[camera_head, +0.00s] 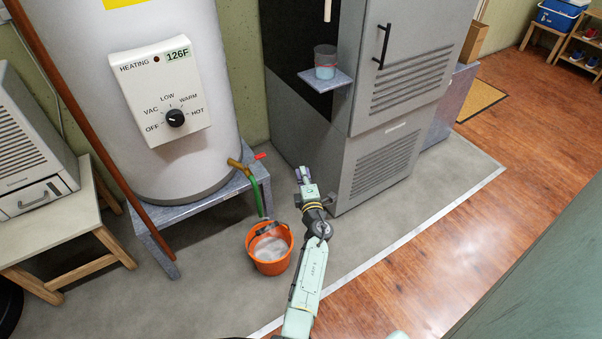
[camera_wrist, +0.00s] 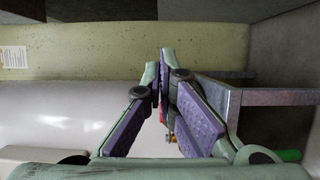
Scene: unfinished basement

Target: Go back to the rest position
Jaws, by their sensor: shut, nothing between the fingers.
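My gripper (camera_head: 301,175) is at the end of my pale green arm, in front of the grey cabinet and to the right of the water heater's stand. In the wrist view my gripper (camera_wrist: 162,70) shows two purple-padded fingers with their tips together and nothing held. It points toward the green wall beside the heater's metal stand (camera_wrist: 265,97). The water heater (camera_head: 90,60) has a dial (camera_head: 175,118) with its pointer near OFF and a display that reads 126F.
An orange bucket (camera_head: 256,262) stands on the floor left of my arm, below a green hose (camera_head: 252,190) and a brass tap with a red handle. A cup (camera_head: 325,56) sits on a small shelf of the grey cabinet (camera_head: 375,165). The wooden floor (camera_head: 440,245) at right is clear.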

